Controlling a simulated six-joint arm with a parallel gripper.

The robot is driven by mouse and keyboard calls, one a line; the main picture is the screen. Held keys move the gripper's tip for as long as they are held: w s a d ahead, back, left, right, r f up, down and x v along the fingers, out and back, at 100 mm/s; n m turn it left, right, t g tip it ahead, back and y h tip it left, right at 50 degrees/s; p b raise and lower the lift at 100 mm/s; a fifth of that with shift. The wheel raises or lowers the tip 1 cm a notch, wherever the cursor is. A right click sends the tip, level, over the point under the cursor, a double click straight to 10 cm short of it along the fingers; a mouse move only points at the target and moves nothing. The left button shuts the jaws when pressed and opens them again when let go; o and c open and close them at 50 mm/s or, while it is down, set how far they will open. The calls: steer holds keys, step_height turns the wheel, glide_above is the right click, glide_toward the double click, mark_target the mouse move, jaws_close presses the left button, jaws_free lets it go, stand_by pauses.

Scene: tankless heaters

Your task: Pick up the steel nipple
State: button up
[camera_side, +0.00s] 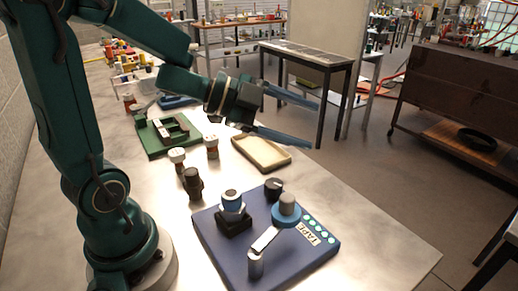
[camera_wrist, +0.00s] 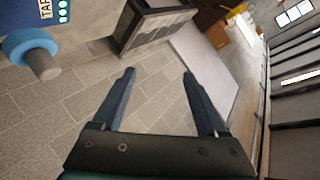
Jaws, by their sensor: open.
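My gripper (camera_side: 312,124) is open and empty, held in the air above the tan tray, its fingers pointing right, out past the bench edge. The wrist view also shows both fingers (camera_wrist: 158,74) spread apart with only floor and furniture beyond. I cannot tell for sure which part is the steel nipple. A short metallic post (camera_side: 256,265) stands at the board's front edge. My gripper touches neither.
A blue tape roll (camera_side: 285,213) on a grey spindle shows also in the wrist view (camera_wrist: 30,48). A black cap (camera_side: 274,187) stands beside it. An empty tan tray (camera_side: 258,150), dark fitting (camera_side: 193,184), two white-topped cylinders and a green tray (camera_side: 153,146) are behind. The bench's right front is clear.

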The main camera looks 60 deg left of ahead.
mark_target(226, 190)
steer(key=s+a+f+g+h, duration=0.1)
steer(key=s+f+g+h, duration=0.1)
steer(key=s+f, duration=0.1)
steer(key=s+a+f+g+h, duration=0.1)
steer(key=s+f+g+h, duration=0.1)
steer(key=s+f+g, duration=0.1)
steer(key=s+a+f+g+h, duration=0.1)
steer(key=s+f+g, duration=0.2)
steer(key=s, duration=0.4)
steer(key=shift+s+f+m+h, duration=0.1)
steer(key=shift+f+m+h, duration=0.25)
steer(key=shift+f, duration=0.35)
steer(key=shift+a+f+n+h, duration=0.25)
steer(key=shift+a+f+n, duration=0.1)
steer(key=shift+n, duration=0.2)
steer(key=shift+t, duration=0.3)
steer(key=shift+x, duration=2.5)
jaws_close()
